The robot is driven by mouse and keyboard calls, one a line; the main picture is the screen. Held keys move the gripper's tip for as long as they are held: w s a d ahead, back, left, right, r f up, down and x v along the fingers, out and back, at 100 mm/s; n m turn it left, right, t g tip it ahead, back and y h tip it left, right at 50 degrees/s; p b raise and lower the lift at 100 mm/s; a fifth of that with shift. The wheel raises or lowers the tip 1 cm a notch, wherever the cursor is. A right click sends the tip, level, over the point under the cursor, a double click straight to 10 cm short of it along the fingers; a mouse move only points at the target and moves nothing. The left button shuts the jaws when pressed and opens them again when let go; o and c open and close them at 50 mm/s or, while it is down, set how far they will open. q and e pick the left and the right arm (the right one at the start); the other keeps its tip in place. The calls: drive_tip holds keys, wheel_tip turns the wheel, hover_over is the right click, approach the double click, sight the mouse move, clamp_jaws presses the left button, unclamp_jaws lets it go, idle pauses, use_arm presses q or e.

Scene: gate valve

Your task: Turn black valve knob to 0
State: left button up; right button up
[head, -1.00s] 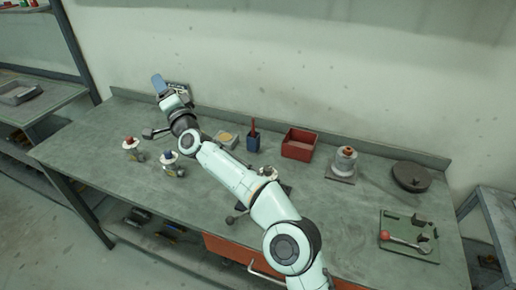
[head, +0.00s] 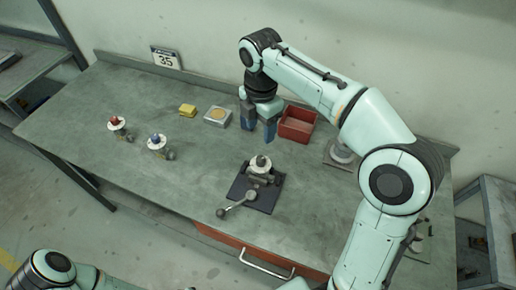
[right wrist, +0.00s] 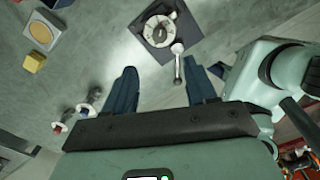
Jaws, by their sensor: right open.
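The black valve knob (head: 261,160) sits on a round white dial on a valve body, on a dark square base plate (head: 240,188) in the middle of the bench. In the right wrist view the knob (right wrist: 157,33) and its dial are at the top centre, beyond the fingertips. The dial marks are too small to read. My right gripper (head: 258,128) is open and empty, its blue fingers pointing down above the bench behind the valve, apart from it. It also shows in the right wrist view (right wrist: 160,78). My left gripper is out of view.
A lever (head: 236,204) projects front-left from the valve base. Red-knobbed (head: 117,125) and blue-knobbed (head: 157,143) valves stand left.

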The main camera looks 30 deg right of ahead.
sight(260, 159)
wheel_tip(260, 159, down, 12)
drive_tip(key=shift+s+f+b, duration=0.1)
drive_tip(key=shift+b, duration=1.05)
drive_tip(key=shift+f, duration=0.5)
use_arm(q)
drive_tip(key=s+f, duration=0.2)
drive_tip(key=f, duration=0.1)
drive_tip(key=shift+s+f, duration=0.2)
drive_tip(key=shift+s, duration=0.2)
use_arm(e)
clamp_jaws()
